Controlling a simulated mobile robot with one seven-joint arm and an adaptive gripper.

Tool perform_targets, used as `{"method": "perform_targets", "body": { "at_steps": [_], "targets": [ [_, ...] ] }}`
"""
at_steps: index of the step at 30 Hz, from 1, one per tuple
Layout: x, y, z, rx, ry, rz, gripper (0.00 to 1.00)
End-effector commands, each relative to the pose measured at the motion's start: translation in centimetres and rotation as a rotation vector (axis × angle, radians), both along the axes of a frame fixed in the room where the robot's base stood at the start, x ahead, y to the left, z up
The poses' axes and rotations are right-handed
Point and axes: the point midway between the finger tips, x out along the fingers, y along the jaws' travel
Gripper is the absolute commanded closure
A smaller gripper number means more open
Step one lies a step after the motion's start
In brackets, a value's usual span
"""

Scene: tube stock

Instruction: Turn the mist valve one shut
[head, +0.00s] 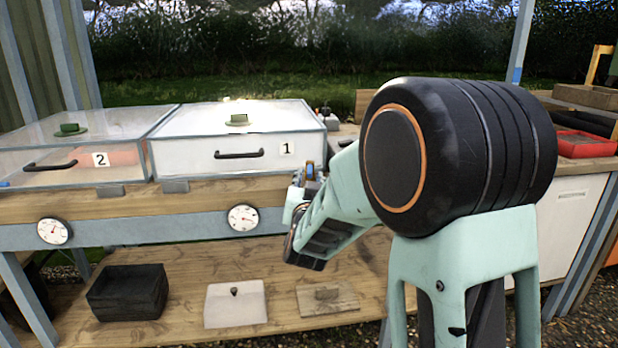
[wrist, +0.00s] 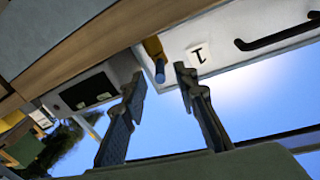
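The mist valve shows in the wrist view as a small yellow body (wrist: 153,48) with a blue end (wrist: 160,74), beside the label "1" of the white case. My gripper (wrist: 160,73) is open, with one finger on each side of the blue end; I cannot tell whether either finger touches it. In the head view my gripper (head: 308,173) is small and partly hidden by my own arm, at the right front corner of case 1 (head: 200,155). A bit of blue and orange shows there, but the valve is not clear.
Case 2 (head: 40,160) stands left of case 1 on the wooden bench (head: 110,207). Two dials (head: 54,231) sit on the front rail. Red trays (head: 585,144) stand at the right.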

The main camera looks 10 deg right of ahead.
Motion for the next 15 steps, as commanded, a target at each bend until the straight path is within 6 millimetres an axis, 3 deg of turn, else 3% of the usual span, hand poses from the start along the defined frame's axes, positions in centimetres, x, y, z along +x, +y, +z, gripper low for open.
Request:
{"method": "perform_targets", "body": {
  "at_steps": [6, 15],
  "targets": [
    [2.5, -0.5, -0.1, 0.000, 0.001, 0.000, 0.73],
    [3.2, -0.6, 0.0, 0.000, 0.000, 0.001, 0.73]
  ]
}}
